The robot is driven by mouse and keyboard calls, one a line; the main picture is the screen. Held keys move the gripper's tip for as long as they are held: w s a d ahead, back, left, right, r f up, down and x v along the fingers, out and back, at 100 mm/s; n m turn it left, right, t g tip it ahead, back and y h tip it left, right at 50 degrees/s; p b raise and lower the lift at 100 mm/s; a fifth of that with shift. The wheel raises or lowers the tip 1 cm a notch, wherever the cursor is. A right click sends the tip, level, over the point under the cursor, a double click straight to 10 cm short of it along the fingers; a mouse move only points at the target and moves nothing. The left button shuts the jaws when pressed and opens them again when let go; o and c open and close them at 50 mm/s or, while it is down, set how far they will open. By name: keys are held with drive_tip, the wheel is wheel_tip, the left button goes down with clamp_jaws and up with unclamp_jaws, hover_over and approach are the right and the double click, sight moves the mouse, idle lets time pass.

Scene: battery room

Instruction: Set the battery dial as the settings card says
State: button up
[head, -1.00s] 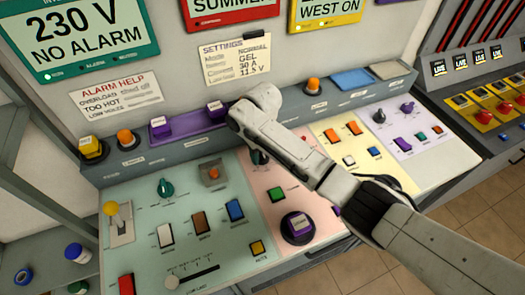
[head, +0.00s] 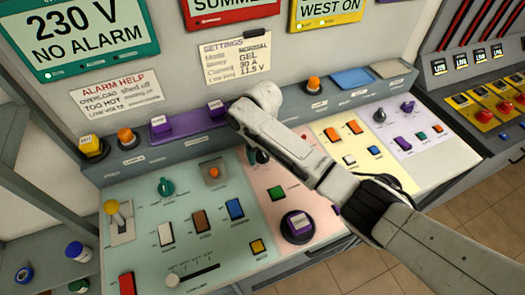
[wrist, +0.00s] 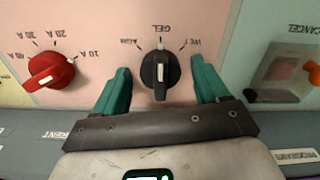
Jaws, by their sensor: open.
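The battery dial (wrist: 160,75) is a black knob with a white mark, on the pink panel. In the wrist view its labels read upside down: GEL straight above it, AGM and WET to either side. The white mark is in line with GEL. My gripper (wrist: 160,88) is open, its teal fingers on either side of the dial with gaps showing. In the head view the dial (head: 262,157) is partly hidden by my arm. The settings card (head: 235,57) reads NORMAL, GEL, 30 A and 11.5 V.
A red current dial (wrist: 50,70) is beside the battery dial in the wrist view. A cancel button under a clear cover (wrist: 285,72) is on the other side.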

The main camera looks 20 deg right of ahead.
wheel_tip(320, 180, up, 11)
drive_tip(key=b, duration=0.1)
drive_tip(key=shift+f, duration=0.15)
idle(0.7)
